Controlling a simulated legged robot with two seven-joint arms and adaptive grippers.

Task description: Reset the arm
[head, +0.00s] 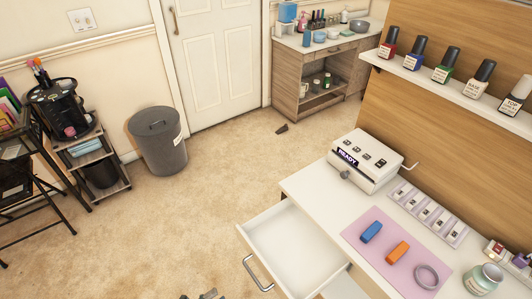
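A grey mechanical part, which looks like the tip of my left gripper (204,295), just enters at the bottom edge of the head view, left of the open drawer. Most of it is cut off, so I cannot tell whether it is open or shut. It appears apart from the drawer. My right gripper is not in view. No held object shows.
A white desk (315,187) at right has an open, empty drawer (290,240) jutting left. On it are a device reading READY (366,160), a pink mat (358,228) with blue and orange blocks, and a jar (482,279). Carpet at left is clear up to a bin (160,145).

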